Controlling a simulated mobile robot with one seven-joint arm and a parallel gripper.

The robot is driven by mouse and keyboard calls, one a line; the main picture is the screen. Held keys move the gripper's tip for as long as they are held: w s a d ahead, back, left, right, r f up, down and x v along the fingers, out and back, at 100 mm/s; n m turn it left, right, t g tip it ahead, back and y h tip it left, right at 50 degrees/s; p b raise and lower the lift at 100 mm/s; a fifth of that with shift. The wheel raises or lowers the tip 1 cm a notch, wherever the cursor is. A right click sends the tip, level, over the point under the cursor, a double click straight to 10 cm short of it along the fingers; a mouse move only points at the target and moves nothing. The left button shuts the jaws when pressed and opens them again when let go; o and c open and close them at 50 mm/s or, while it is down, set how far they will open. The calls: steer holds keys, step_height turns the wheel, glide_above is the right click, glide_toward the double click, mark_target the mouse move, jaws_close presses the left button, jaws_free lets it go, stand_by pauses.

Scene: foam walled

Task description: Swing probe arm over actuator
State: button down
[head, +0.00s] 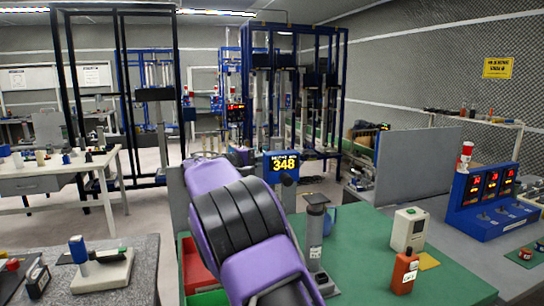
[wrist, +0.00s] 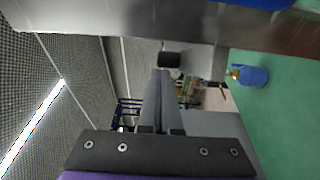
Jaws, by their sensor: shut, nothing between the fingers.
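My gripper (wrist: 158,75) shows in the wrist view with its two grey fingers together and nothing between them. In the head view my purple and black arm hides it. A grey post with a dark cap (head: 316,203) stands on the green mat (head: 350,245), just right of my arm. I cannot tell for sure which part is the probe arm or the actuator. In the wrist view, which is turned sideways, a small dark cylinder (wrist: 170,59) lies close beyond the fingertips. A blue cylinder with a brass fitting (wrist: 253,76) stands on green to the right.
A blue display reading 348 (head: 283,167) is behind my arm. A white box (head: 409,229) and an orange bottle (head: 404,271) stand to the right. A large grey bar (wrist: 200,30) crosses the top of the wrist view, close by.

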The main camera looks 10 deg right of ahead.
steer(key=shift+s+d+m+g+h, duration=0.25)
steer(key=shift+s+d+m+g, duration=0.2)
steer(key=shift+d+g, duration=0.25)
steer(key=shift+s+d+m+g+h, duration=0.3)
steer(key=shift+s+d+g, duration=0.2)
steer(key=shift+d, duration=0.3)
steer(key=shift+d+b, duration=0.1)
steer(key=shift+b, duration=0.2)
stand_by(1.0)
steer(key=v, duration=1.7)
steer(key=shift+a+p, duration=0.25)
steer(key=shift+p, duration=0.05)
steer(key=shift+s, duration=0.15)
